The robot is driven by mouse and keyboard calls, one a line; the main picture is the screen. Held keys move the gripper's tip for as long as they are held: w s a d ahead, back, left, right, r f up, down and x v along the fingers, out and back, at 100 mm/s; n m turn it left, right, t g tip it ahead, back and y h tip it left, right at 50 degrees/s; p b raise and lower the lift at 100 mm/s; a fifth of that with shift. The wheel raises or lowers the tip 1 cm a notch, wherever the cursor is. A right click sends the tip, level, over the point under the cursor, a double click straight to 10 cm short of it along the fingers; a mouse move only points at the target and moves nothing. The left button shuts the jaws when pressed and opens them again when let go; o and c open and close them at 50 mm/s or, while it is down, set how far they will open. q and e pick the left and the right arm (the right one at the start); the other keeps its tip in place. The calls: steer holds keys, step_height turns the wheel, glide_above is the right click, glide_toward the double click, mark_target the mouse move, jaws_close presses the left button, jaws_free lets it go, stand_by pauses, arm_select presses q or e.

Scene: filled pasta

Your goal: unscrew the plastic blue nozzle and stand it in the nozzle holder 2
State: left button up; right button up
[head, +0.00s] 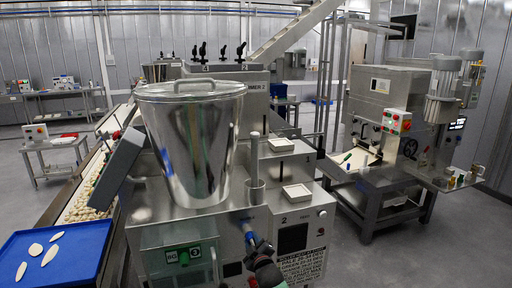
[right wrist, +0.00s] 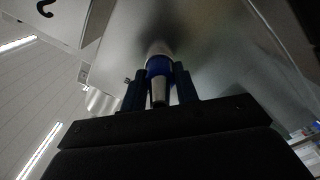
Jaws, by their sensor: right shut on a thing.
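The blue nozzle (head: 249,233) is at the front face of the steel machine, below the large hopper. In the right wrist view the blue nozzle (right wrist: 158,68) sits between the two dark fingers, its pale tip toward the camera and its far end against a pale metal spout. I cannot tell whether it is still threaded on. My right gripper (head: 257,244) is shut on it; it also shows in the right wrist view (right wrist: 159,88). A small pale square tray (head: 297,192) lies on the machine top above a "2" mark, perhaps nozzle holder 2. My left gripper is out of view.
The steel hopper (head: 197,140) stands left of the tray. An upright metal cylinder (head: 257,190) stands between them. Another pale square tray (head: 281,145) lies farther back. A blue tray (head: 92,240) with pale flat pieces is at the left, and another machine (head: 385,95) at the right.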

steer(key=n, duration=0.3)
steer(key=shift+p, duration=0.3)
steer(key=n, duration=0.3)
steer(key=shift+f+n, duration=0.1)
steer(key=shift+n, duration=0.3)
steer(key=n+p, duration=0.2)
steer(key=n, duration=0.3)
steer(key=shift+r, duration=0.2)
steer(key=n+p, duration=0.1)
steer(key=n, duration=0.3)
steer(key=shift+d+p, duration=0.1)
steer(key=shift+p, duration=0.2)
steer(key=shift+s+n+p, duration=0.1)
steer(key=shift+n+p, duration=0.2)
steer(key=shift+n, duration=0.5)
steer(key=shift+f+n, duration=0.25)
steer(key=shift+n, duration=0.25)
steer(key=shift+r, duration=0.1)
